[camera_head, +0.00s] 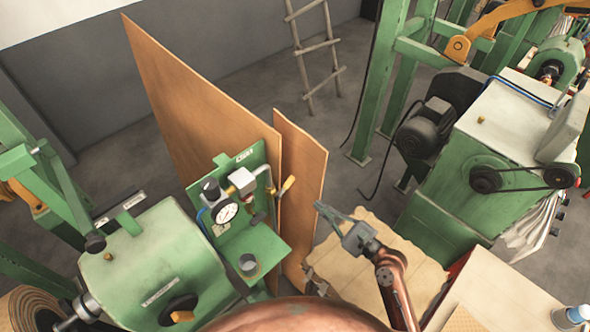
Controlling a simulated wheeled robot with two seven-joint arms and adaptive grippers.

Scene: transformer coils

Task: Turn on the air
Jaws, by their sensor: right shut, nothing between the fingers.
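The air unit is on a green panel (248,163), with a round white pressure gauge (227,212), a silver block and pipework. A small valve handle with a yellow grip (288,184) sits at the pipe's right end and points up and to the right. My right gripper (322,208) is shut and empty. In the picture it is to the right of and a little below the yellow handle, apart from it. My left gripper does not show.
Two tall wooden boards (303,175) stand behind the panel. A green shelf with a small metal cup (248,264) juts out below the gauge. A green machine (150,265) is at the left, another with a motor and belt (455,190) at the right.

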